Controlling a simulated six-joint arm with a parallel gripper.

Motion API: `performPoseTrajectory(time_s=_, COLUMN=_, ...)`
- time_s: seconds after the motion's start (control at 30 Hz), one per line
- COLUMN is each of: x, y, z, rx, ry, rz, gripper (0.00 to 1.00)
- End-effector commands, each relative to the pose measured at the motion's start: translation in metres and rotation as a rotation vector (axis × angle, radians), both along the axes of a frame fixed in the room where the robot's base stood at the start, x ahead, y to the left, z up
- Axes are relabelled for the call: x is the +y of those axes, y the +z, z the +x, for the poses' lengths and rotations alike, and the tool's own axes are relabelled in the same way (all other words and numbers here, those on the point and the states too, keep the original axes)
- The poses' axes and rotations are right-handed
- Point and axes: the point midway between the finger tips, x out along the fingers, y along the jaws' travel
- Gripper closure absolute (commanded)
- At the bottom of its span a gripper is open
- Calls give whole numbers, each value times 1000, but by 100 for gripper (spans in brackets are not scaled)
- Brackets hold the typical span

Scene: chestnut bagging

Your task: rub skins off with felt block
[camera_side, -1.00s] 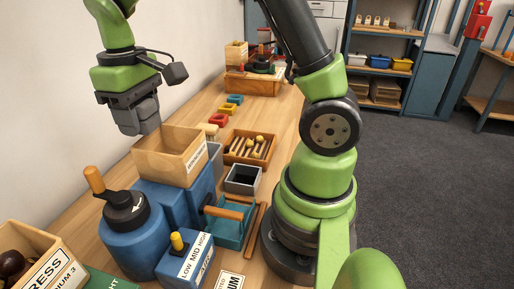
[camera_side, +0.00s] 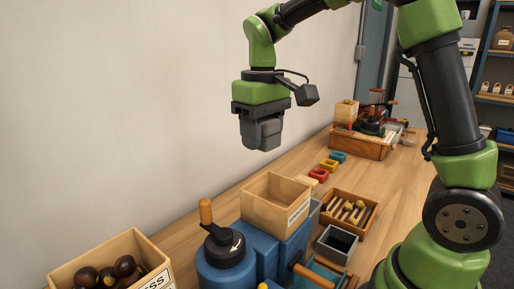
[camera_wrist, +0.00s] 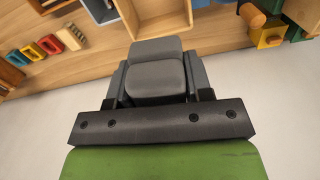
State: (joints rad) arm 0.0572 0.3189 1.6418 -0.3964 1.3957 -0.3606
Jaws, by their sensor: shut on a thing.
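My gripper (camera_side: 261,128) hangs in the air above and behind an open wooden box (camera_side: 262,208), clear of it. It is shut on a grey block with rounded edges, which looks like the felt block (camera_wrist: 155,72). The block fills the space between the fingers in the wrist view. Dark brown round things that look like chestnuts (camera_side: 107,272) lie in a labelled wooden crate (camera_side: 153,253) at the lower left of the side view. The inside of the open wooden box is mostly hidden.
To the right are a grey bin (camera_side: 337,243) and a wooden tool tray (camera_side: 371,212). Small coloured pieces (camera_side: 318,174) lie farther back.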

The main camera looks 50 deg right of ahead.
Motion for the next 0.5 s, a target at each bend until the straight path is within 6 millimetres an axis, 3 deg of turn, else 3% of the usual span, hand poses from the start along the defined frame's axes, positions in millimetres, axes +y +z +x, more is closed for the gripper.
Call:
performPoseTrajectory(time_s=0.27, x=-66, y=0, z=-17, rx=-2, ry=-373, rz=-1, gripper=94)
performPoseTrajectory(time_s=0.5, x=-145, y=0, z=-63, rx=0, ry=-892, rz=0, gripper=94)
